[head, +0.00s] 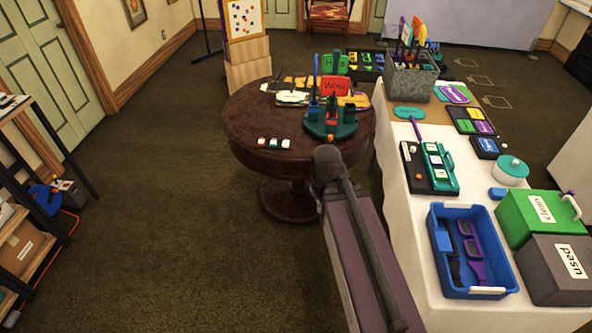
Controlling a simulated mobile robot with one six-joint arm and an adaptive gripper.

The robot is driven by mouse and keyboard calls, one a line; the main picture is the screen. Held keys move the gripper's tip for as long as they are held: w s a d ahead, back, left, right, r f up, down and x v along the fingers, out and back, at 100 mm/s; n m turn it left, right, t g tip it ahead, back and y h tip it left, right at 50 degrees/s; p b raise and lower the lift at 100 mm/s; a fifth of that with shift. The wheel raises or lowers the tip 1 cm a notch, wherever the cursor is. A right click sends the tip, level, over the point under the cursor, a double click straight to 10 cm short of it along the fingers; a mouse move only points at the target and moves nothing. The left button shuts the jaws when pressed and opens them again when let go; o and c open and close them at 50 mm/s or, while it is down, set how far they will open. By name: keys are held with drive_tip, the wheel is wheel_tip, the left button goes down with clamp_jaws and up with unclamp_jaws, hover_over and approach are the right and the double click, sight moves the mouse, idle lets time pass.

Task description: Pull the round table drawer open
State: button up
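The round table (250,132) is dark reddish-brown wood on a thick pedestal, standing in the middle of the head view. Its apron shows below the rim on the left front side. I cannot make out a drawer front or handle there; the right front part of the table is covered by my own arm. My arm reaches up from the bottom of the view to the table's front right edge. My gripper cannot be made out, so its state and any contact with the table are hidden.
Small blocks (274,143), a teal stand (331,129) and signs sit on the round table. A long table with a white cloth (417,271) stands close on the right, bearing a blue bin (436,261) and boxes. A shelf stands at the left. Carpet left of the round table is clear.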

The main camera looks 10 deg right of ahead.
drive_tip(key=o, duration=0.6)
drive_tip(key=shift+w+f, duration=0.1)
drive_tip(key=shift+f, duration=0.1)
drive_tip(key=shift+o, duration=0.2)
drive_tip(key=w+a+f+m+t+y+b, duration=0.2)
drive_tip(key=w+f+m+t+y+b, duration=0.15)
drive_tip(key=w+f+b, duration=0.7)
drive_tip(key=w+a+f+m+t+y+b, duration=0.3)
drive_tip(key=w+f+b, duration=0.35)
drive_tip(key=b, duration=0.65)
drive_tip(key=w+d+f+m+t+y+b, duration=0.1)
drive_tip(key=w+d+f+m+t+b, duration=0.2)
drive_tip(key=b, duration=0.7)
drive_tip(key=w+d+f+m+t+y+b, duration=0.1)
drive_tip(key=w+d+f+m+t+b, duration=0.3)
drive_tip(key=w+f+b, duration=0.3)
drive_tip(key=w+d+b, duration=0.1)
drive_tip(key=w+b, duration=0.1)
drive_tip(key=shift+w+d+b, duration=0.25)
drive_tip(key=shift+d+b, duration=0.05)
drive_tip(key=shift+b, duration=0.05)
drive_tip(key=shift+w, duration=0.15)
drive_tip(key=b+x, duration=0.1)
drive_tip(key=x, duration=0.5)
drive_tip(key=b+x, duration=0.1)
drive_tip(key=x, duration=0.6)
drive_tip(key=shift+w+a+r, duration=0.1)
drive_tip(key=shift+w+r, duration=0.05)
drive_tip(key=shift+w, duration=0.2)
